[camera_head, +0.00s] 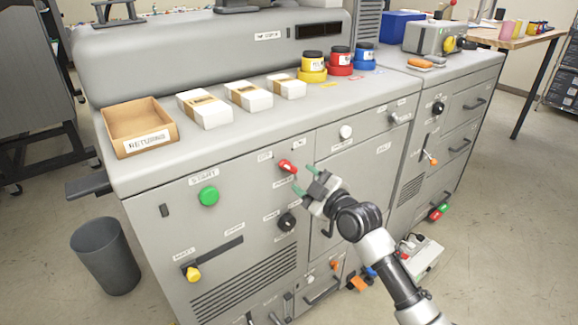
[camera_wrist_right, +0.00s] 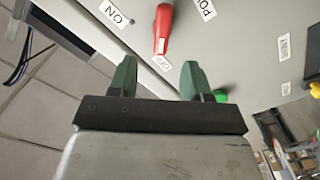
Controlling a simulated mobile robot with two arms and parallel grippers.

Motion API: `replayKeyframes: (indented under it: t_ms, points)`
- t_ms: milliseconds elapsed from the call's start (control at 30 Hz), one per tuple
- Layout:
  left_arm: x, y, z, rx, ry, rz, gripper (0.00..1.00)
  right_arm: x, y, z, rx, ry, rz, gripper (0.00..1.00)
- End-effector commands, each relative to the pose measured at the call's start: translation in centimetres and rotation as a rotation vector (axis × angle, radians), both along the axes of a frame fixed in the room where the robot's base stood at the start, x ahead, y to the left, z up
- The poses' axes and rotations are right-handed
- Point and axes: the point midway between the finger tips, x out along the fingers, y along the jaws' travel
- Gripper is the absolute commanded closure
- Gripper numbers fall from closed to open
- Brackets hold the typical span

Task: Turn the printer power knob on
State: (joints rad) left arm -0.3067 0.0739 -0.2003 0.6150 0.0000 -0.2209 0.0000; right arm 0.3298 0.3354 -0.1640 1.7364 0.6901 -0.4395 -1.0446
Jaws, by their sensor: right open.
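The printer (camera_head: 250,145) is a large grey machine. Its red power knob (camera_head: 288,166) sits on the upper front panel, with small labels above it and a power label below. In the right wrist view the red knob (camera_wrist_right: 162,30) has its handle pointing at the OFF label (camera_wrist_right: 161,62), away from the ON label (camera_wrist_right: 117,15). My right gripper (camera_head: 304,180) is just right of and below the knob. In the wrist view its green fingers (camera_wrist_right: 156,70) are apart with nothing between them, and the knob lies beyond their tips. My left gripper is out of view.
A green start button (camera_head: 208,196), a black knob (camera_head: 287,222) and a yellow knob (camera_head: 193,273) are on the same front. A returns box (camera_head: 146,119), white packs and ink jars stand on top. A grey bin (camera_head: 104,258) stands on the floor at left.

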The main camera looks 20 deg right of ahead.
Motion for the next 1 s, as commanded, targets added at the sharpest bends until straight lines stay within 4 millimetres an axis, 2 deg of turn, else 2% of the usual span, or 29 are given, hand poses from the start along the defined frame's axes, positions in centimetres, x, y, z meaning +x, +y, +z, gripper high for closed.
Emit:
replayKeyframes:
  t_ms: [100,333,500,767,1000]
  points:
    - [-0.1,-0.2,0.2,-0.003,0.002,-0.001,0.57,2.4,0.9,0.2,0.004,-0.001,0.001,0.51]
    - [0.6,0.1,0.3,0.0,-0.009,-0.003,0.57,5.4,2.0,0.1,0.002,0.001,0.0,0.51]
    - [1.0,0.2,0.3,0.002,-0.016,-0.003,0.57,6.3,2.4,0.0,0.002,0.001,0.001,0.51]
    - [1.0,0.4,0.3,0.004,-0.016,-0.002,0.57,6.4,2.4,0.0,0.001,0.001,0.001,0.51]
    - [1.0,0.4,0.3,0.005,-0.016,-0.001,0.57,6.4,2.4,0.0,0.001,0.001,0.001,0.87]
